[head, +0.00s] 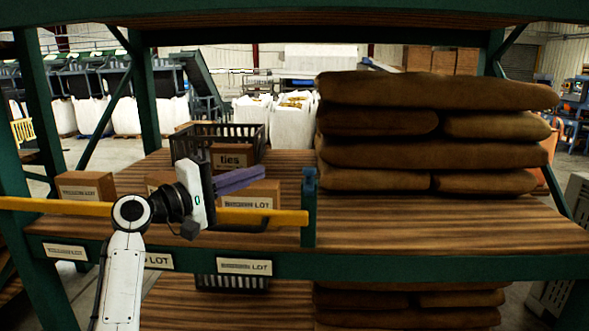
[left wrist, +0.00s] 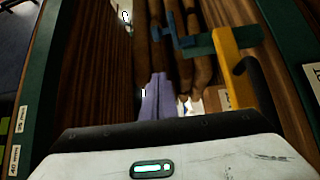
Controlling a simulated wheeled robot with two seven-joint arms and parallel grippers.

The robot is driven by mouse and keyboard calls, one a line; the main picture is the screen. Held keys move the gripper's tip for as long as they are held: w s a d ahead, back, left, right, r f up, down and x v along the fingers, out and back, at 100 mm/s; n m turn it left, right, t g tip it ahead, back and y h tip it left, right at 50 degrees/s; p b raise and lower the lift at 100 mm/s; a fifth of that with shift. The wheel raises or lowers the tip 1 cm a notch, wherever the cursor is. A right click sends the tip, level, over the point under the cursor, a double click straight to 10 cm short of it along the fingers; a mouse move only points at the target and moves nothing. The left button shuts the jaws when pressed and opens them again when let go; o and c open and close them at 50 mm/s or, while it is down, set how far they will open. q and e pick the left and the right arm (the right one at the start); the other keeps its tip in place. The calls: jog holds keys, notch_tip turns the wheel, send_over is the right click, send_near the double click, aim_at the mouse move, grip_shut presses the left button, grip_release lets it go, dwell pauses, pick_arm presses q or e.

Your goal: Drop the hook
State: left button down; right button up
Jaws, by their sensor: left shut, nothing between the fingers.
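A yellow bar (head: 262,216) runs across the front of the shelf, and its right end meets a teal upright bracket (head: 309,212). A thin dark rod, apparently the hook (head: 240,229), lies along the bar's lower edge. In the left wrist view, the bar (left wrist: 234,66) ends at the teal bracket (left wrist: 198,46), and the dark hook (left wrist: 262,88) curves beside it. My left gripper (head: 262,172), with purple fingers (left wrist: 156,98), is shut and empty. It is above the bar, left of the bracket, apart from the hook. My right gripper is not in view.
Stacked brown sacks (head: 430,125) fill the right of the shelf. A black crate (head: 256,130), a "ties" box (head: 232,157) and cardboard boxes (head: 85,186) stand behind the bar. Green shelf posts (head: 40,115) and the front beam (head: 430,266) frame the space.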

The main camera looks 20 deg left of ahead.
aim_at(309, 177)
pick_arm(q)
jog(key=f+p+x, duration=0.1)
jog(key=p+x, duration=0.1)
jog(key=x, duration=0.8)
jog(key=s+d, duration=0.1)
jog(key=s+d+p, duration=0.1)
jog(key=s, duration=0.1)
jog(key=shift+d+r, duration=0.35)
